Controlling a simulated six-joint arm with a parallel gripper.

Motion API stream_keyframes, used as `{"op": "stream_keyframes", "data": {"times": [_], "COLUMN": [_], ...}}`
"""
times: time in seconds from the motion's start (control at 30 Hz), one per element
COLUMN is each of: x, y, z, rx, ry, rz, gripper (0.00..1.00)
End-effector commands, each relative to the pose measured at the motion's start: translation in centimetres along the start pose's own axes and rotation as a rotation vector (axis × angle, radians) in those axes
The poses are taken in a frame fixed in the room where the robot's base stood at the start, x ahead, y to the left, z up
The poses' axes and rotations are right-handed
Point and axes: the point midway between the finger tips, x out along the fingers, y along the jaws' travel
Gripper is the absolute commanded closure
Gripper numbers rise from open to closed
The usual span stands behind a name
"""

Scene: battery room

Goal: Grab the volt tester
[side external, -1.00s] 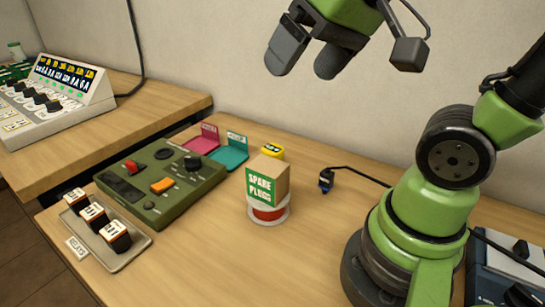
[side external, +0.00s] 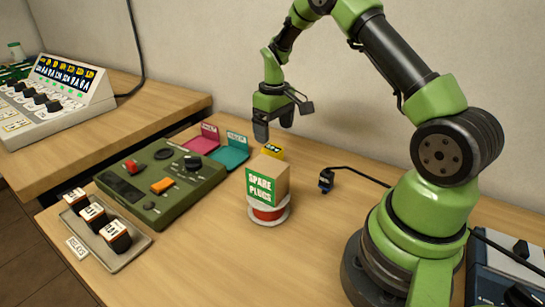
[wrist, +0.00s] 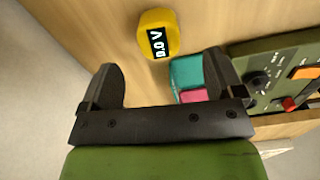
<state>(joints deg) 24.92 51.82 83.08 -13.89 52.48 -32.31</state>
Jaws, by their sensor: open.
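The volt tester is a small yellow body with a dark display reading like "0.0 V". In the side external view the volt tester (side external: 273,151) stands behind the spare plugs box, which hides its lower part. My gripper (side external: 274,127) is open and empty, pointing down above and apart from it. In the wrist view the tester (wrist: 158,33) shows ahead of the gap between my open fingers (wrist: 162,68), with nothing between them.
The spare plugs box (side external: 268,181) sits on a red-and-white spool (side external: 268,214) in front of the tester. A teal tray (side external: 229,157), a pink tray (side external: 201,144) and a green control panel (side external: 162,184) lie to the left.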

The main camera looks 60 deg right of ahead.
Motion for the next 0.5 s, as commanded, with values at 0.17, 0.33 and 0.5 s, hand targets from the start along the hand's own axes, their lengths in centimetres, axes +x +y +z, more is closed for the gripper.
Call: {"op": "stream_keyframes", "data": {"times": [0.17,0.33,0.5], "x": [2.9,4.3,6.3], "y": [0.0,0.0,0.2], "z": [0.0,0.0,-0.4], "rx": [-0.001,0.001,0.001], "ry": [-0.005,-0.003,-0.004], "rz": [-0.001,-0.002,-0.002], "gripper": [0.13,0.13,0.13]}}
